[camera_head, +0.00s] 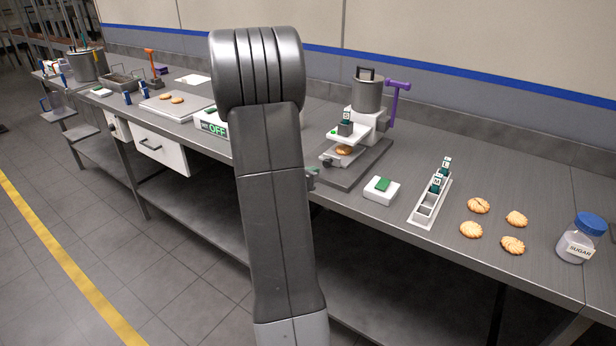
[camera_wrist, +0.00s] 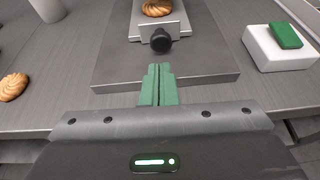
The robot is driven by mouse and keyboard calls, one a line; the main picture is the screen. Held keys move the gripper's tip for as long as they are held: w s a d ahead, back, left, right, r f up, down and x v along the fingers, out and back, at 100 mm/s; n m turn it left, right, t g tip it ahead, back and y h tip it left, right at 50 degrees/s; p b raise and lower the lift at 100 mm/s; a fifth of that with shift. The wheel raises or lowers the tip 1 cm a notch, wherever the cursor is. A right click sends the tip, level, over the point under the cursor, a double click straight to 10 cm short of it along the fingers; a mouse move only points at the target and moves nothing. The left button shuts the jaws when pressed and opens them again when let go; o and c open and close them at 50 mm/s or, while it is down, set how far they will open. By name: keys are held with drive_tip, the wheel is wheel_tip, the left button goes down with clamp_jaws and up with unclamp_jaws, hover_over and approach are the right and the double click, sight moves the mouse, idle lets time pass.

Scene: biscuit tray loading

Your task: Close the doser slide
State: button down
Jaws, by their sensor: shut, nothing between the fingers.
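The doser (camera_head: 366,122) stands on a dark base plate on the bench, with a grey hopper on top and a purple lever at its side. Its slide (camera_wrist: 175,28) carries a biscuit (camera_wrist: 158,8) and has a round black knob (camera_wrist: 160,43) at its front end. The slide sticks out over the plate towards my gripper, and the knob also shows in the head view (camera_head: 327,162). My gripper (camera_wrist: 159,70) has its green fingers shut and empty, just in front of the knob, with no clear contact. In the head view my arm hides most of the gripper.
A white box with a green button (camera_head: 381,187) sits right of the plate. Beyond it are a narrow rack (camera_head: 424,210), several biscuits (camera_head: 479,205) and a sugar jar (camera_head: 578,240). A loose biscuit (camera_wrist: 13,86) and a pale cup-like object (camera_wrist: 47,9) lie to the left.

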drive_tip(key=b+v, duration=0.1)
drive_tip(key=v, duration=0.9)
